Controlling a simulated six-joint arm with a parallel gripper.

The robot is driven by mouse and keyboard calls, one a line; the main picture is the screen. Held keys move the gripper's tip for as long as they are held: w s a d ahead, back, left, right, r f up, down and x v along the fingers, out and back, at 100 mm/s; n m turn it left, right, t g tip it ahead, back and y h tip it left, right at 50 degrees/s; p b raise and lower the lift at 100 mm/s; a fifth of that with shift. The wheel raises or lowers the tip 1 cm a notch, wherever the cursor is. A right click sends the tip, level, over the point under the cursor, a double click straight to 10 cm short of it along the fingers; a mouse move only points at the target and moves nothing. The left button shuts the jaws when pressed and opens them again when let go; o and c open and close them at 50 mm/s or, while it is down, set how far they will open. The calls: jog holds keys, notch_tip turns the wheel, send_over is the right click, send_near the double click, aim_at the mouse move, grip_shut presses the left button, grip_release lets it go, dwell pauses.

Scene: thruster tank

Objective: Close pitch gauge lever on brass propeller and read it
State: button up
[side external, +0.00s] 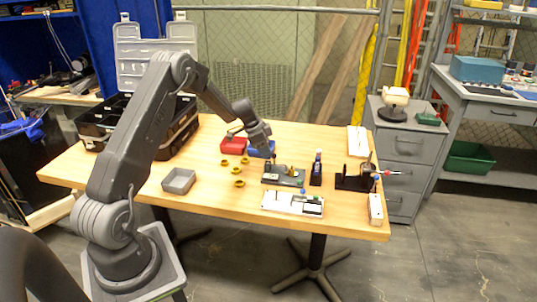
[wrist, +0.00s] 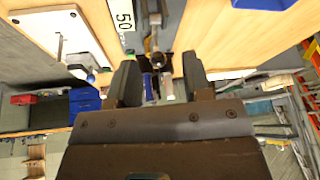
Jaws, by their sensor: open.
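My gripper (side external: 272,155) points down over the back left of a dark grey-green fixture plate (side external: 283,178) in the side view. In the wrist view its two fingers (wrist: 158,85) stand apart, with nothing clearly held between them. A small brass-coloured part shows on the fixture plate. To the right, a black stand (side external: 350,183) carries a metal part and a thin lever with a red end (side external: 387,172). Several small brass-coloured pieces, one of them a brass piece (side external: 239,184), lie left of the plate. I cannot tell which part is the propeller or the gauge lever.
A white tray (side external: 292,204) lies in front of the fixture plate. A dark upright holder (side external: 316,170) stands just right of it. The table's front left is clear.

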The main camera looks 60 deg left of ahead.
jog(key=v, duration=1)
jog(key=shift+r, duration=0.15)
jog(key=shift+s, duration=0.1)
jog(key=s+d+r+n, duration=0.1)
jog(key=s+d+r, duration=0.3)
jog(key=d+r, duration=0.45)
jog(key=s+d+r+n, duration=0.1)
jog(key=s+d+r, duration=0.3)
jog(key=d, duration=0.8)
jog(key=s+d+n, duration=0.2)
jog(key=s+d, duration=0.4)
jog(key=s, duration=0.3)
jog(key=s+d+r+n+t+y, duration=0.1)
jog(key=s+d+n, duration=0.1)
jog(key=s+d, duration=0.4)
jog(key=s, duration=0.3)
jog(key=shift+r+y, duration=0.3)
